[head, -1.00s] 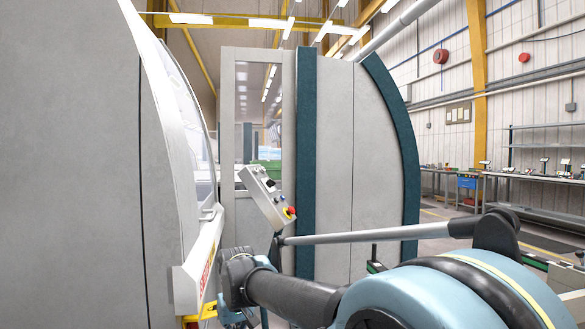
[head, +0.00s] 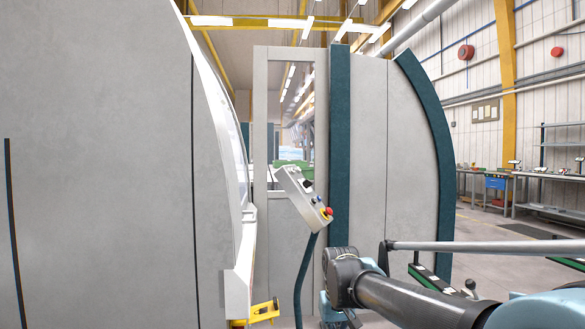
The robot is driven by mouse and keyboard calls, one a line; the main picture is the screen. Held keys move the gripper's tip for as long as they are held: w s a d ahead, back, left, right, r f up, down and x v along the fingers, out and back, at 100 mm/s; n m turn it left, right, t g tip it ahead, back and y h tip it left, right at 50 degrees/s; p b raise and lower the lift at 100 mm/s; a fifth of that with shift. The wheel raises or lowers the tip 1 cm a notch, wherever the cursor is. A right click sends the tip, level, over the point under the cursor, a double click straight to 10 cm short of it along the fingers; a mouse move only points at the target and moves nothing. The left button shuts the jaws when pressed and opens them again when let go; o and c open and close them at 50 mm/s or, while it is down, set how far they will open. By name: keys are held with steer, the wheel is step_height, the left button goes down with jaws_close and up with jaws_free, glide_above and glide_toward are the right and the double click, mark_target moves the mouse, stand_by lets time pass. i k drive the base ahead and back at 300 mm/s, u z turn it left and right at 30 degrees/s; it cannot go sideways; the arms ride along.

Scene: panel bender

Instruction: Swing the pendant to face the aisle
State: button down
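The pendant (head: 303,197) is a slim pale grey control box with a red button on a yellow base and smaller dark controls. It tilts, with its lower end to the right, and its control side shows on the upper right. A dark curved stalk (head: 305,270) runs down from it. My dark arm (head: 400,298) reaches in from the lower right, and its wrist is to the right of the stalk in the picture. My gripper cannot be made out; blue-grey parts below the wrist run out of the bottom of the picture.
A large grey machine housing (head: 95,160) fills the left. A grey panel with teal edges (head: 340,150) stands behind the pendant. A yellow bracket (head: 262,311) sits low at left. A pale bar (head: 480,246) crosses above my arm. Open floor and workbenches (head: 485,187) lie at right.

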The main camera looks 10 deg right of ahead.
mark_target(290, 178)
steer(key=z, duration=0.05)
steer(key=i, duration=1)
steer(key=u, duration=0.05)
